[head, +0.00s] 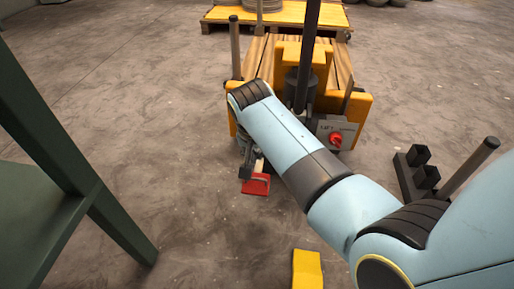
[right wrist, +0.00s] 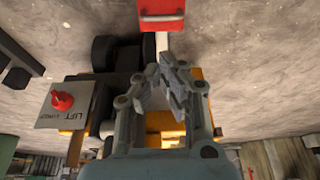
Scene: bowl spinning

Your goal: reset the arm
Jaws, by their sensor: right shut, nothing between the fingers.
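My right arm reaches across the head view from the lower right. My right gripper (head: 248,172) is low at the front left of a yellow cart (head: 362,105). It also shows in the right wrist view (right wrist: 172,68), with its fingers together and nothing between them. A red pedal-like plate (head: 256,185) is beside the fingertips in the head view. In the right wrist view the red plate (right wrist: 162,14) lies beyond the fingertips. I cannot tell whether they touch. My left gripper is not in view.
The cart carries a panel (head: 347,127) marked LIFT with a red knob (head: 335,139). A yellow pallet (head: 220,15) is behind it. A dark green frame (head: 85,190) stands at left. A yellow block (head: 307,268) is at the bottom. Concrete floor at left centre is clear.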

